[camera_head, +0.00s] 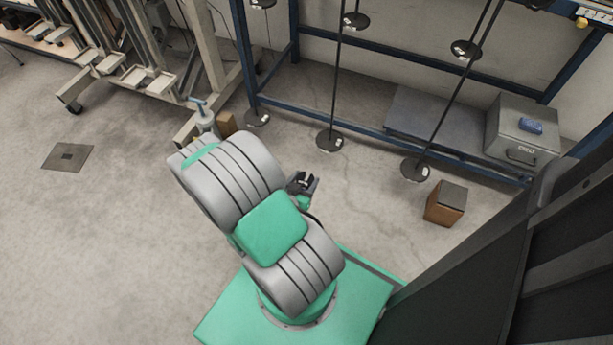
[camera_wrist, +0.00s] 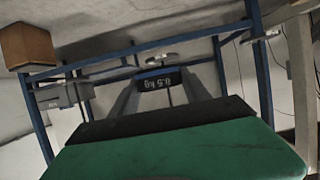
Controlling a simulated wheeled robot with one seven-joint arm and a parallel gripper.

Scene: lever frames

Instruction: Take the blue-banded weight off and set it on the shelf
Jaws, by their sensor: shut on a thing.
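My gripper (camera_head: 303,182) is beside my folded arm in the head view, small and dark. In the wrist view my gripper (camera_wrist: 162,88) has its two grey fingers on either side of a black weight (camera_wrist: 157,82) marked 0.5 kg, upside down in that picture. It is shut on this weight. Hanging rods with dark discs (camera_head: 330,140) stand along the blue frame (camera_head: 380,130). A grey low shelf (camera_head: 430,112) lies inside the frame.
A grey box (camera_head: 515,140) with a blue object (camera_head: 530,126) on top stands at the right of the frame. A brown box (camera_head: 444,205) stands on the floor before it. A beige trestle (camera_head: 205,60) is at the left. The floor at left is mostly clear.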

